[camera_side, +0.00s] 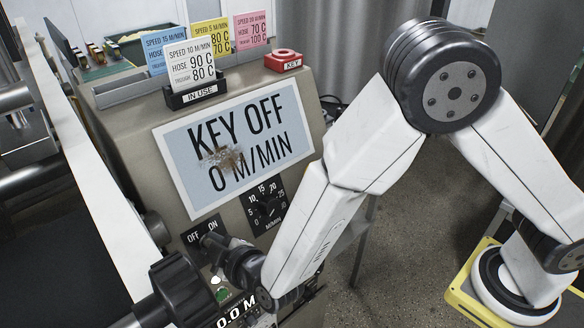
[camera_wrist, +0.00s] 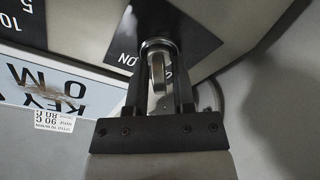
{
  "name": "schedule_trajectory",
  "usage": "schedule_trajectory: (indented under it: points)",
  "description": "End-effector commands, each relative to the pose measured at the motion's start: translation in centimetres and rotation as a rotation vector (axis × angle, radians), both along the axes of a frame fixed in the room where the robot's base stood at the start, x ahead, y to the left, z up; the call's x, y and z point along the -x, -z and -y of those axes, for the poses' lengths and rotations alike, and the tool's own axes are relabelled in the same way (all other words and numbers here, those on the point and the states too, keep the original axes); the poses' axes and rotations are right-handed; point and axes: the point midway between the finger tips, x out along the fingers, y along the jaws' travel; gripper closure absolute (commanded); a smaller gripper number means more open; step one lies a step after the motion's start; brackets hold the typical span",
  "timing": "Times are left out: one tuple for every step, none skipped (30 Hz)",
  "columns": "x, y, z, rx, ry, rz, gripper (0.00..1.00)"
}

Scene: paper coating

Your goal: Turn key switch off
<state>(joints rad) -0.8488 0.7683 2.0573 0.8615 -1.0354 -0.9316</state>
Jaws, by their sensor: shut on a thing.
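The key switch sits on a black OFF/ON plate (camera_side: 203,232) at the lower front of the control panel, left of the speed dial. In the wrist view the key (camera_wrist: 158,75) is a metal piece between my gripper's fingers, over the black plate, which also shows there (camera_wrist: 185,38). My gripper (camera_side: 212,243) is at the switch and shut on the key. The fingers and wrist hide most of the switch in the side view. The large display (camera_side: 237,147) reads KEY OFF and 0 M/MIN.
A speed dial (camera_side: 268,206) is just right of the switch. A red KEY holder (camera_side: 284,61) and an IN USE card stand (camera_side: 196,95) are on top of the panel. A green button (camera_side: 221,294) is below my gripper. Rollers and white web lie left.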

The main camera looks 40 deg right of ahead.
Motion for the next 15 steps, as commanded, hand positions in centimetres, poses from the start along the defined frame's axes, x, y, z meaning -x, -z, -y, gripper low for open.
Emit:
schedule_trajectory:
  points:
    - [0.12,0.18,0.09,0.004,0.0,-0.004,0.66]
    - [0.13,0.18,0.1,0.004,0.0,-0.004,0.56]
    - [0.12,0.17,0.08,0.004,0.0,-0.004,0.5]
    - [0.11,0.16,0.07,0.003,0.0,-0.004,0.5]
    - [0.1,0.14,0.07,0.002,0.0,-0.003,0.5]
    - [0.09,0.13,0.06,0.003,0.0,-0.003,0.5]
    - [0.07,0.11,0.05,0.002,0.001,-0.003,0.5]
    - [0.07,0.1,0.05,0.001,0.0,-0.002,0.5]
    - [0.06,0.09,0.04,0.001,0.0,-0.002,0.5]
    - [0.05,0.08,0.04,0.001,0.0,-0.002,0.5]
    - [0.05,0.07,0.03,0.0,0.0,-0.001,0.5]
    - [0.07,0.05,0.03,0.0,0.001,-0.001,0.5]
    - [0.1,0.03,0.02,0.0,0.001,-0.001,0.5]
    - [0.16,0.01,0.02,0.0,0.001,-0.001,0.5]
    - [0.28,-0.03,0.02,0.0,0.0,-0.001,0.5]
